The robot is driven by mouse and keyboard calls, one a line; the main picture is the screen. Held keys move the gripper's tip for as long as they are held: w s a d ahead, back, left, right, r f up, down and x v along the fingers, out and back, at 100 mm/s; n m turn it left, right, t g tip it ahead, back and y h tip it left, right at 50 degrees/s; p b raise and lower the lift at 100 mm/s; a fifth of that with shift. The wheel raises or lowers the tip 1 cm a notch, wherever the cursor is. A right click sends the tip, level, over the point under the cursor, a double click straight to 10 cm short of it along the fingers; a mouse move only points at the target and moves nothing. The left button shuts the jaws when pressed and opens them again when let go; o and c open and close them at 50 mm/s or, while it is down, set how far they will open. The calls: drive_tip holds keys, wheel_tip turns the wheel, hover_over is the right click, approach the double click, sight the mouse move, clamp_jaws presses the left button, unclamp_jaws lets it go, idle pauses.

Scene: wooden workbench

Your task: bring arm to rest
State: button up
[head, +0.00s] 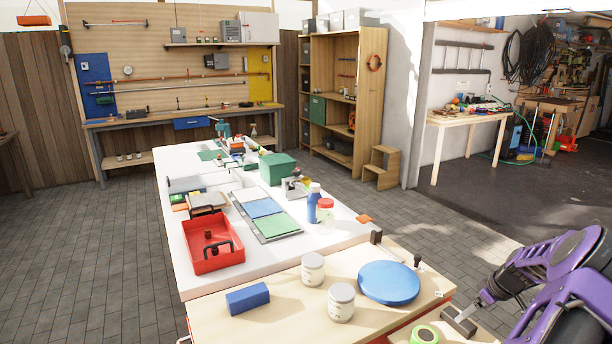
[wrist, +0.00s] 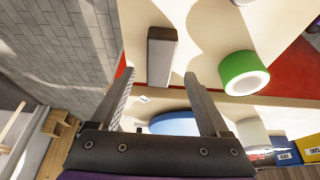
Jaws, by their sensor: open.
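My gripper (wrist: 159,74) is open in the wrist view, its two fingers apart with nothing held between them. In the head view my purple arm comes in from the lower right, and the gripper (head: 483,300) is near the right end of the near wooden table, close to a dark grey-brown block (head: 459,320). In the wrist view this block (wrist: 162,58) lies just beyond the fingertips; I cannot tell whether they touch it.
A green tape roll (head: 424,335), a blue disc (head: 389,283), two white jars (head: 341,302) and a blue block (head: 248,298) are on the near table. A white table (head: 290,248) behind holds a red tray (head: 212,259). Paved floor (head: 455,240) right of the tables is clear.

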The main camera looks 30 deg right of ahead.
drive_tip(key=x, duration=0.5)
drive_tip(key=shift+f, duration=0.25)
drive_tip(key=shift+s+r, duration=0.1)
drive_tip(key=shift+r, duration=1.95)
